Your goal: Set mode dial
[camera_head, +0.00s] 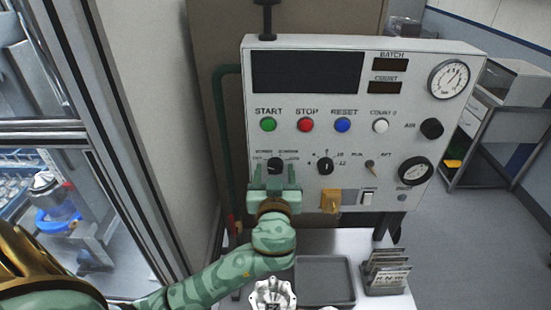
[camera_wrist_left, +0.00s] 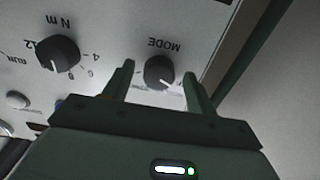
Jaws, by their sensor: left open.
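The mode dial (camera_head: 275,163) is a black round knob at the lower left of the white control panel, with small position labels around it. In the left wrist view the mode dial (camera_wrist_left: 158,71) shows under an upside-down MODE label, its white pointer mark towards the lower right. My left gripper (camera_head: 274,174) is in front of the dial in the head view and hides its lower part. In the left wrist view the left gripper (camera_wrist_left: 159,74) is open, with one finger on each side of the dial. I cannot tell whether the fingers touch it. My right gripper is not in view.
A black torque dial (camera_head: 325,166) sits right of the mode dial. START (camera_head: 268,125), STOP (camera_head: 306,125) and RESET (camera_head: 343,125) buttons are above. A grey tray (camera_head: 324,262) and a metal housing (camera_head: 272,294) are on the white table below. A green pipe (camera_head: 219,130) runs along the panel's left side.

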